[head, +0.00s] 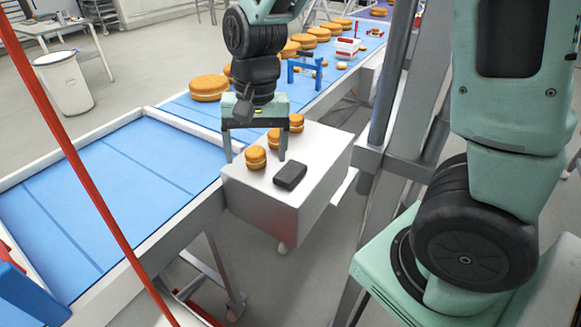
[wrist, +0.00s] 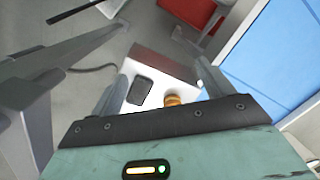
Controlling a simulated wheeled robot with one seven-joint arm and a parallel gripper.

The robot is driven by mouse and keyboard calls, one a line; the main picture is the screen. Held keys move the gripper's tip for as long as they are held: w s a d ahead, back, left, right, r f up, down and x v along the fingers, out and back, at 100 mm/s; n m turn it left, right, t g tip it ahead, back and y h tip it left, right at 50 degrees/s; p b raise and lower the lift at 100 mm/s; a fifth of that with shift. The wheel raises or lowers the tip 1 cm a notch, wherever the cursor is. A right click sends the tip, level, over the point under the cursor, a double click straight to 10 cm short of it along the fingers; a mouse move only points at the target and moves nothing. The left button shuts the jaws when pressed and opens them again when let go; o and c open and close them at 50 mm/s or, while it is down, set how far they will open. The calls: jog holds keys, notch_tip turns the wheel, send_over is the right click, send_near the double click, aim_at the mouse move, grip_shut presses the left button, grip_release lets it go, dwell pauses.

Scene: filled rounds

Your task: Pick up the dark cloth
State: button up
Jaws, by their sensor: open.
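The dark cloth (head: 290,174) is a small folded dark grey pad lying flat on top of a white box-like stand, near its front edge. It also shows in the wrist view (wrist: 141,91), between my fingers and closer to the left one. My gripper (head: 255,158) is open and empty above the stand, with its fingers pointing down. In the head view the cloth lies just right of and in front of the right finger. I cannot tell the exact height of the fingertips above the stand.
The white stand (head: 262,200) also bears a few filled rounds; the nearest round (head: 256,158) is close left of the cloth. A blue conveyor (head: 110,195) runs along the left. Larger rounds (head: 209,88) sit on the belt behind. A grey post stands at right.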

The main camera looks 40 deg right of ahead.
jog(key=w+d+m+h+p, duration=0.1)
jog(key=w+d+m, duration=0.25)
jog(key=d, duration=0.35)
jog(key=w+d+m, duration=0.3)
jog(key=d+m, duration=0.1)
jog(key=d, duration=0.3)
jog(key=p, duration=0.2)
send_over(291, 170)
jog(key=shift+m, duration=0.25)
jog(key=f, duration=1.1)
jog(key=shift+s, duration=0.3)
jog(key=shift+w+f+p, duration=0.2)
jog(key=shift+f+p, duration=0.45)
jog(key=shift+f, duration=0.8)
jog(key=shift+w+f+p, duration=0.15)
jog(key=shift+f+p, duration=0.5)
jog(key=shift+f, duration=0.8)
jog(key=c, duration=1.2)
jog(key=shift+o, duration=0.2)
notch_tip(291, 170, up, 10)
jog(key=b, duration=0.2)
jog(key=shift+o, duration=1)
